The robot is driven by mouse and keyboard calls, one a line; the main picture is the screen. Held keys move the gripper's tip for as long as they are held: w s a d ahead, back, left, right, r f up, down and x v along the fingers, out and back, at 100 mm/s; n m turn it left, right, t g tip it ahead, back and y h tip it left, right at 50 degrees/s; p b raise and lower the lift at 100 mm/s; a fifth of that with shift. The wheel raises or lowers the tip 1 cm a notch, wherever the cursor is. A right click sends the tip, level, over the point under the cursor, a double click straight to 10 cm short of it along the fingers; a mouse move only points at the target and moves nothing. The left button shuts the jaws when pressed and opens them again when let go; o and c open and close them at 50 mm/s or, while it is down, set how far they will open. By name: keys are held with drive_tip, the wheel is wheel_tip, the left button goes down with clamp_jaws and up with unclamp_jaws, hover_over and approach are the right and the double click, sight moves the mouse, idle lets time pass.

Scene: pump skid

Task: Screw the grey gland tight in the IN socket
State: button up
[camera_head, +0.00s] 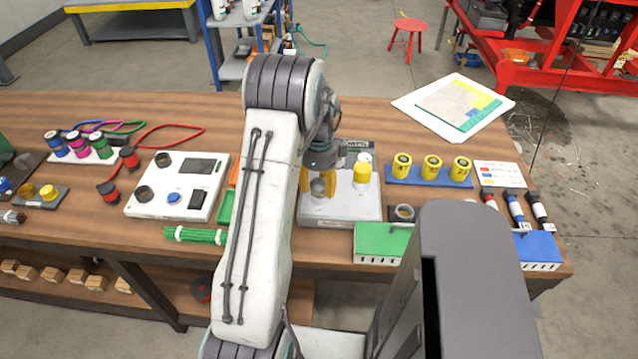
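The white pump block (345,208) stands on the wooden bench, in the middle of the picture. A grey round piece, which looks like the grey gland (318,187), is upright at the block's left side. My gripper (318,184) points down there, with a yellow finger on each side of the grey piece. I cannot tell whether the fingers touch it. The socket under it is hidden, and I cannot read an IN label. A yellow fitting with a white top (363,170) stands on the block's right side.
A blue rack with yellow glands (431,170) stands to the right. A white panel (178,187) and a green tray (227,206) are to the left. My arm hides part of the bench.

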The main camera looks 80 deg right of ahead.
drive_tip(key=c, duration=0.7)
drive_tip(key=shift+o, duration=0.2)
drive_tip(key=m, duration=0.5)
drive_tip(key=shift+b, duration=0.3)
drive_tip(key=m, duration=0.4)
drive_tip(key=shift+a, duration=0.1)
drive_tip(key=o, duration=1.2)
drive_tip(key=shift+c, duration=0.2)
drive_tip(key=n, duration=0.4)
drive_tip(key=shift+b, duration=0.4)
drive_tip(key=n, duration=0.5)
